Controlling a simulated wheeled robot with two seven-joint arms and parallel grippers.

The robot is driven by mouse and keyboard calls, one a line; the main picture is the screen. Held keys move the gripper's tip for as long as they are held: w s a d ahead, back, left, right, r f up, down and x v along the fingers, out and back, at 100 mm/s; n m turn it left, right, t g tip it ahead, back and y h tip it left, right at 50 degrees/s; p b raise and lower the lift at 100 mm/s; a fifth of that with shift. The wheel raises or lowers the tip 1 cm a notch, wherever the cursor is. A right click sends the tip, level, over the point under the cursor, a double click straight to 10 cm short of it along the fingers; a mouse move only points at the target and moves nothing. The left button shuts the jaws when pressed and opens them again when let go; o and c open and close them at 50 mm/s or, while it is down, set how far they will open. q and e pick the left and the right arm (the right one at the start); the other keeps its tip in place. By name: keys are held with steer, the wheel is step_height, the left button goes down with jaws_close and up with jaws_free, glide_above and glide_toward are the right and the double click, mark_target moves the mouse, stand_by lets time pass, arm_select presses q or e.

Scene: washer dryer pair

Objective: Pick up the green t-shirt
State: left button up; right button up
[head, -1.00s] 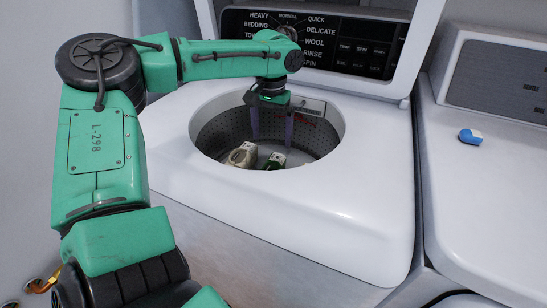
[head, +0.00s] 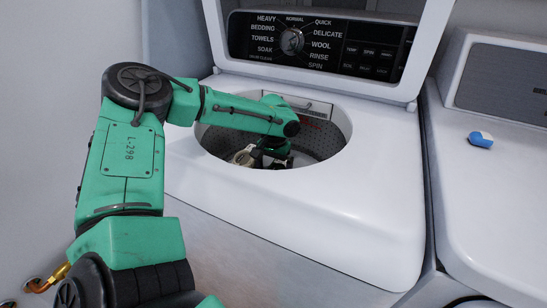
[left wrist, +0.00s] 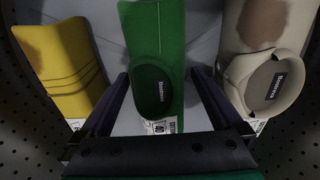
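The green t-shirt (left wrist: 155,50) lies in the washer drum (head: 325,135), upright in the middle of the left wrist view, with its dark collar opening and white tag toward my gripper. My left gripper (left wrist: 160,75) is open, with one finger on each side of the green t-shirt. I cannot tell whether the fingers touch it. In the head view my left gripper is down inside the drum and largely hides the shirt. My right gripper is in neither view.
A stained beige shirt (left wrist: 265,75) lies right of the green one, and a stained yellow shirt (left wrist: 62,65) left of it. The washer's rim (head: 352,150) surrounds my forearm; its lid stands open.

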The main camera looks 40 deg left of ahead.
arm_select(q)
steer(key=c, duration=1.4)
steer(key=shift+r, duration=0.15)
